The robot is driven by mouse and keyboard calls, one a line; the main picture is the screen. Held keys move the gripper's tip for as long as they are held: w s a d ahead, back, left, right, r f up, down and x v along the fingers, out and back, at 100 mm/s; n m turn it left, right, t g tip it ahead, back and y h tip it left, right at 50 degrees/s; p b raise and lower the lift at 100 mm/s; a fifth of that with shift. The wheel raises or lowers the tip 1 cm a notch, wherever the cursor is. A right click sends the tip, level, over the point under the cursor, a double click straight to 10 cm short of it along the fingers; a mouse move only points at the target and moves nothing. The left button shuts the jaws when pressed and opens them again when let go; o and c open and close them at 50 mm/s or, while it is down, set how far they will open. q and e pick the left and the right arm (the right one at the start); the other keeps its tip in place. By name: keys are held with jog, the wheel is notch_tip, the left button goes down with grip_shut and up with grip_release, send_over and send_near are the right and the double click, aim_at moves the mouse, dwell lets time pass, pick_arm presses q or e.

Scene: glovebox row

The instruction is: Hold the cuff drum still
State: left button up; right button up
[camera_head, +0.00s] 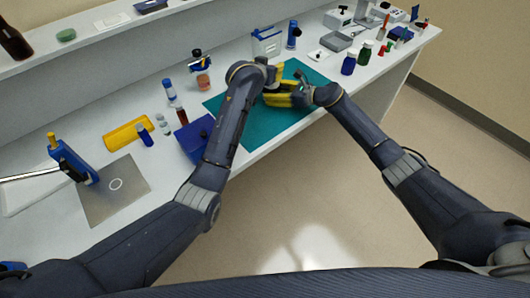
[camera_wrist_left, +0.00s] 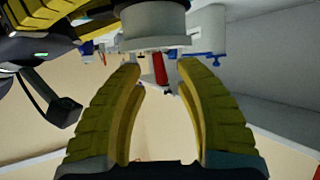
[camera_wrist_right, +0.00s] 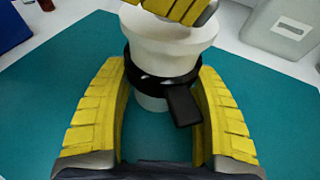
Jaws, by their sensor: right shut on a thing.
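The cuff drum (camera_wrist_right: 170,50) is a white flared drum with a black band and a black tab around its middle, upright over the teal mat in the right wrist view. My right gripper (camera_wrist_right: 160,75) is shut on it, one yellow finger on each side at the band. My left gripper (camera_wrist_right: 185,8) is above the drum's top. In the left wrist view my left gripper (camera_wrist_left: 158,70) has its fingers apart with nothing between them, and the drum's pale end (camera_wrist_left: 153,25) lies just beyond the tips. In the head view the grippers largely hide the drum.
The teal mat (camera_head: 262,125) lies on the white bench. A blue box (camera_head: 195,138), a yellow roll (camera_head: 128,133) and small bottles stand left of it. A grey-white container (camera_head: 267,42) is behind; more bottles (camera_head: 348,65) stand to the right. The bench's front edge is close.

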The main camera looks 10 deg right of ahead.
pick_arm(q)
jog(key=shift+s+a+f+m+t+h, duration=0.15)
jog(key=shift+s+t+h, duration=0.15)
jog(key=shift+t, duration=0.45)
jog(key=shift+s+d+m+t+h, duration=0.1)
jog(key=shift+s+t+h, duration=0.2)
jog(key=shift+t, duration=0.4)
jog(key=shift+s+a+f+m+t+h, duration=0.1)
jog(key=shift+s+m+t+h, duration=0.15)
jog(key=shift+t, duration=0.5)
jog(key=v, duration=1.2)
jog(key=w+a+r+n+t, duration=0.1)
jog(key=w+a+r+t, duration=0.15)
jog(key=r, duration=0.75)
jog(key=s+d+f+n+g+h, duration=0.2)
jog(key=s+f+n+g+h, duration=0.1)
jog(key=s+f, duration=1.6)
jog(key=shift+s+d+g+h, duration=0.35)
jog(key=shift+s+g+h, duration=0.15)
jog(key=shift+g, duration=0.55)
